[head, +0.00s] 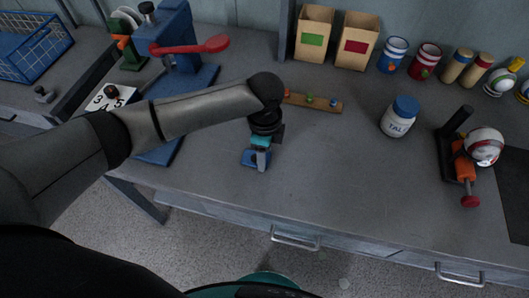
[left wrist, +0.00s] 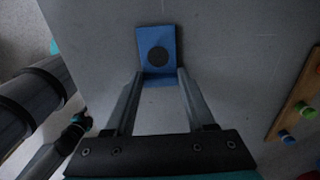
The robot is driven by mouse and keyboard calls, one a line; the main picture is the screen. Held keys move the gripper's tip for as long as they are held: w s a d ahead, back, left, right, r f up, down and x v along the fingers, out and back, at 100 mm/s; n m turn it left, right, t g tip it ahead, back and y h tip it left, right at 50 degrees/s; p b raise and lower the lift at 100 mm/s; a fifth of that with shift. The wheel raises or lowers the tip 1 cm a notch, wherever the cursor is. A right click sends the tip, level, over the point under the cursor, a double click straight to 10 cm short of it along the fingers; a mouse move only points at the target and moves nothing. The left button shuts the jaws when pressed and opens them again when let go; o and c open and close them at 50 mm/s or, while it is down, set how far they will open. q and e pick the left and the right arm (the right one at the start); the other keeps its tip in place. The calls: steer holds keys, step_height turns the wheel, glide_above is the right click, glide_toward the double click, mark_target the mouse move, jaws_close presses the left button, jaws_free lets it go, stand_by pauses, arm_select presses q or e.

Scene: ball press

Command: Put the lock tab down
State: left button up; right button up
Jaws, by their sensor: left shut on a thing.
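The lock tab (head: 250,158) is a small blue bracket with a dark round spot on its plate. My left gripper (head: 261,157) is shut on it over the front middle of the grey bench. In the left wrist view, the lock tab (left wrist: 158,40) sits at the ends of the two fingers of my left gripper (left wrist: 160,78), its spotted plate reaching past the tips. The tab is low over the bench; I cannot tell whether it touches. My right gripper is not in view.
A wooden strip with coloured pegs (head: 314,102) lies just behind the gripper. A blue press with a red lever (head: 180,45) stands at left. A white jar with blue lid (head: 398,117) and a black-orange stand (head: 457,155) are at right. The bench between gripper and jar is clear.

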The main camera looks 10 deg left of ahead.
arm_select(q)
steer(key=o, duration=1.3)
steer(key=shift+f, duration=0.1)
step_height(320, 180, up, 12)
steer(key=p, duration=0.3)
steer(key=shift+r, duration=0.2)
